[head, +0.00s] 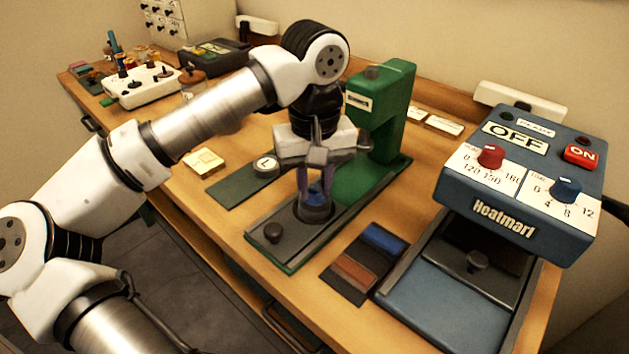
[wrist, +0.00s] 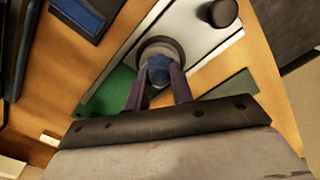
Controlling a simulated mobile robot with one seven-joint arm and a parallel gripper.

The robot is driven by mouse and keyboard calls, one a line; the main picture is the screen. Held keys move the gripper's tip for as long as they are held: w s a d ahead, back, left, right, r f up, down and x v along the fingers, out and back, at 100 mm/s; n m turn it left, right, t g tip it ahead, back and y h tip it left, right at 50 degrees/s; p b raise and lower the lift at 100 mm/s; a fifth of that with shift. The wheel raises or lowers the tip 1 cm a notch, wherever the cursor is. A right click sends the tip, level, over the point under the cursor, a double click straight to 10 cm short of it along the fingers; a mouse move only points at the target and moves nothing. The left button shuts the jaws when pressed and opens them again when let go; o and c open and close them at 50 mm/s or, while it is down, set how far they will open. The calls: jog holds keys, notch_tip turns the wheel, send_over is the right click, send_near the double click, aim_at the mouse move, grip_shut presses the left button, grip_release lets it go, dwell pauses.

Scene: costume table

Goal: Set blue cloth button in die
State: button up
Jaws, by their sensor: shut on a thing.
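My gripper (head: 316,187) reaches down over the green press and is shut on the blue cloth button (head: 315,190). In the wrist view the blue cloth button (wrist: 158,66) sits between the two fingertips (wrist: 159,78). The die (head: 314,212) is a dark round cup on the grey sliding plate of the press; its ring (wrist: 160,47) surrounds the button in the wrist view. The button is at or just above the die's mouth; I cannot tell whether it touches the bottom.
The green press column (head: 385,110) stands close behind my gripper. A dark knob (head: 272,232) is on the plate's front end. A dark tray (head: 365,262) with blue and brown patches and the Heatmart machine (head: 520,185) are to the right. A round L-marked piece (head: 265,164) lies left.

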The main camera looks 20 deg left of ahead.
aim_at(314, 187)
jog(key=shift+f+b, duration=0.5)
jog(key=shift+b, duration=0.1)
dwell(0.6)
jog(key=o, duration=0.7)
jog(key=shift+r, duration=0.15)
notch_tip(314, 187, up, 11)
jog(key=p, duration=0.7)
dwell(0.3)
